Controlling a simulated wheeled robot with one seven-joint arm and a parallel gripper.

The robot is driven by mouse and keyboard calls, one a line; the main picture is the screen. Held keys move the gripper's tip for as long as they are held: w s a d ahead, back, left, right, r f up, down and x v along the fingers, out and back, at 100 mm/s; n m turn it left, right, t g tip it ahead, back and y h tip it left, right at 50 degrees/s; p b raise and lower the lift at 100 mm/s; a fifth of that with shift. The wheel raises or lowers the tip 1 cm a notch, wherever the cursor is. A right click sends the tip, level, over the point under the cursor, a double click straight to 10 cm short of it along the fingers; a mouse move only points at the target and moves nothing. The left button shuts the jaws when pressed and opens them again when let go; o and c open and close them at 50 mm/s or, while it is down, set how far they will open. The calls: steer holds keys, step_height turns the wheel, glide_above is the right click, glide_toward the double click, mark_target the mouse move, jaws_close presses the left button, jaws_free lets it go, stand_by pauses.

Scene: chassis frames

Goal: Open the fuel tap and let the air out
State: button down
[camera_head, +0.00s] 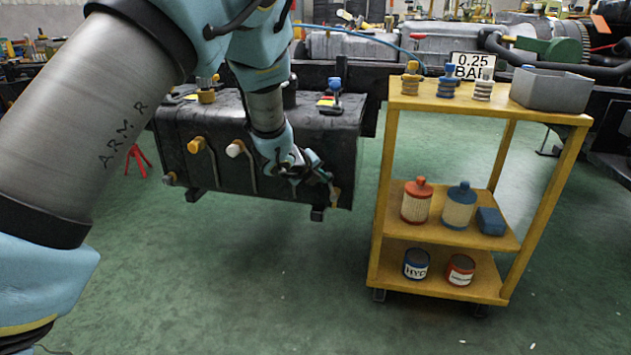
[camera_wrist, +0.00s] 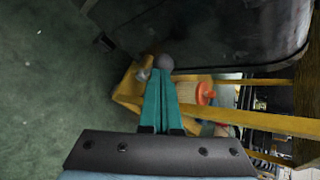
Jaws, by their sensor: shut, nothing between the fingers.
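A black tank (camera_head: 285,130) stands behind my arm in the head view; its dark side also shows in the wrist view (camera_wrist: 225,35). A yellow-knobbed fitting (camera_head: 196,145) and a white-knobbed fitting (camera_head: 235,149) sit on its front. A small orange-ended fitting (camera_head: 168,178) is low at the left. A small pale fitting (camera_head: 335,194) is low at the right end, partly hidden by my gripper. My gripper (camera_head: 318,172) is shut and empty beside it. In the wrist view a grey ball (camera_wrist: 165,62) is at the teal fingertips (camera_wrist: 159,75); I cannot tell whether they touch.
A yellow cart (camera_head: 445,242) stands to the right with filters, cans, a grey bin (camera_head: 553,88) and a "0.25 BAR" sign (camera_head: 472,66). Dark fittings and coloured caps top the tank. The green floor in front is clear.

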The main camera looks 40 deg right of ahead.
steer(key=s+d+m+t+y+b, duration=0.2)
steer(key=s, duration=0.1)
steer(key=shift+r+t+b, duration=0.15)
steer(key=shift+t+b, duration=0.15)
steer(key=shift+b, duration=0.05)
steer(key=shift+s+d+f+b, duration=0.2)
steer(key=shift+s+d+b, duration=0.25)
steer(key=shift+s, duration=0.35)
stand_by(0.8)
steer(key=shift+r+p, duration=0.65)
steer(key=shift+r, duration=0.15)
